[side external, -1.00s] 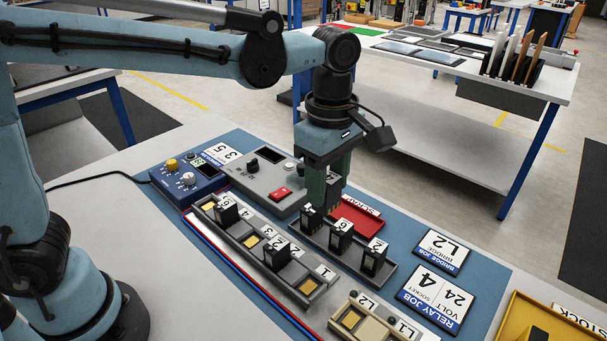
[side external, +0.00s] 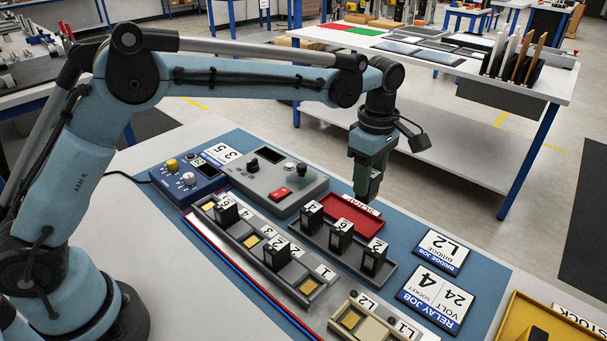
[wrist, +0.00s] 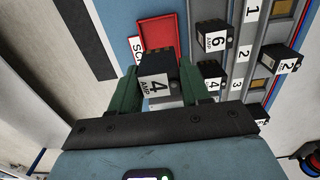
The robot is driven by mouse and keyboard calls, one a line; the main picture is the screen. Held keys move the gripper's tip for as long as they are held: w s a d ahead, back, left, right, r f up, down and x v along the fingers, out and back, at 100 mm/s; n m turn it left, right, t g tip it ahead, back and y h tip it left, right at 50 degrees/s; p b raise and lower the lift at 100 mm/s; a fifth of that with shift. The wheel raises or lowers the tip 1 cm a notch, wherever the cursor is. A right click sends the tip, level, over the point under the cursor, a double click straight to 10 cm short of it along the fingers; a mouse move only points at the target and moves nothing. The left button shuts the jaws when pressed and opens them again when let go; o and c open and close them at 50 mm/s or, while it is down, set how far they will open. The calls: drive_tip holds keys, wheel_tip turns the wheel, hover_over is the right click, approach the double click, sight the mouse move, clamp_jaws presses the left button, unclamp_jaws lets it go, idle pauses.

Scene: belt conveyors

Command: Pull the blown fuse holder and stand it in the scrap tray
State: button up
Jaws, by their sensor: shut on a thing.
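My gripper (side external: 368,188) is shut on a black fuse holder (wrist: 156,80) with a white label reading 4 AMP. In the wrist view the holder sits between my green fingers. In the side view it is mostly hidden by the fingers. The tray also shows beyond the holder in the wrist view (wrist: 157,33) and looks empty where visible. The grey fuse rail (side external: 235,232) holds some black holders and has bare yellow-floored sockets.
A dark rack (side external: 393,275) beside the tray holds three upright holders, labelled 4 (side external: 312,215), 6 (side external: 341,236) and 2 (side external: 373,256). A grey control box (side external: 268,188) stands left of the tray. Label plates (side external: 436,298) lie flat to the right.

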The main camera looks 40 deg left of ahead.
drive_tip(key=shift+f, duration=3.25)
drive_tip(key=shift+f, duration=0.45)
drive_tip(key=o, duration=1.1)
drive_tip(key=shift+o, duration=0.5)
drive_tip(key=o, duration=0.4)
drive_tip(key=shift+c, duration=0.2)
drive_tip(key=shift+r, duration=3.75)
